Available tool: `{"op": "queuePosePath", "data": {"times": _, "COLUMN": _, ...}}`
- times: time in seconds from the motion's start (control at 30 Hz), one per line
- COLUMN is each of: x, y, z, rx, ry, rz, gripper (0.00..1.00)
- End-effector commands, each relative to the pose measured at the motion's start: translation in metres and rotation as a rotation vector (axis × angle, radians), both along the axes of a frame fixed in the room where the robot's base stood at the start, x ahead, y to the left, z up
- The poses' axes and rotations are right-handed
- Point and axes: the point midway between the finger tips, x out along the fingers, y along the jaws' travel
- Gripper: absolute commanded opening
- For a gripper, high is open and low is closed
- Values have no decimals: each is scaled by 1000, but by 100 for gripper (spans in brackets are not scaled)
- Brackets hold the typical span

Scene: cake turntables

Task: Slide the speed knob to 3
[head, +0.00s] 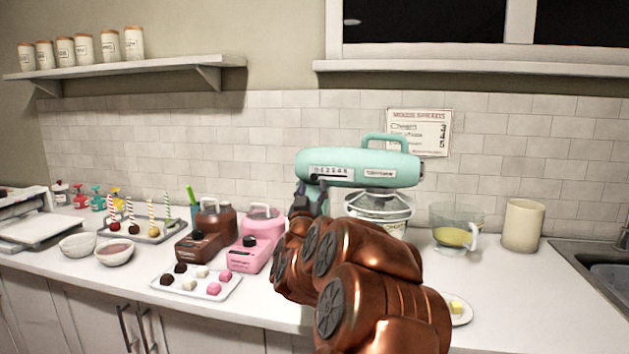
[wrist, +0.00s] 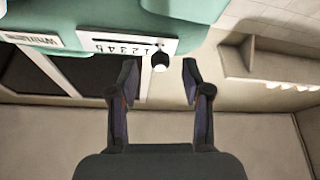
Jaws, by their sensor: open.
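The teal mixer (head: 358,167) stands on the counter, with a white number scale (head: 331,171) on its side. In the wrist view the scale (wrist: 115,45) appears upside down. The small dark speed knob (wrist: 160,60) with a pale end sits at the low-number end of the scale, by the 1 or just past it; the exact mark is hard to tell. My gripper (wrist: 159,75) is open, one finger on each side of the knob, with gaps showing. In the head view my gripper (head: 311,188) is just below the left end of the scale.
A measuring jug (head: 456,228) and cream canister (head: 523,225) stand to the right. Pink (head: 250,255) and brown (head: 198,246) machines and a tray of sweets (head: 197,281) are to the left.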

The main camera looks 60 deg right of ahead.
Motion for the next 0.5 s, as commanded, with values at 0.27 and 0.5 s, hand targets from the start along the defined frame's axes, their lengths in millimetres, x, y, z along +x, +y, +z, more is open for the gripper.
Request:
{"op": "queuePosePath", "data": {"times": 0.27, "x": 12, "y": -26, "z": 13, "rx": -1, "ry": -1, "rz": -1, "gripper": 48}}
{"op": "queuePosePath", "data": {"times": 0.5, "x": 15, "y": -33, "z": 15, "rx": -1, "ry": 0, "rz": 1, "gripper": 48}}
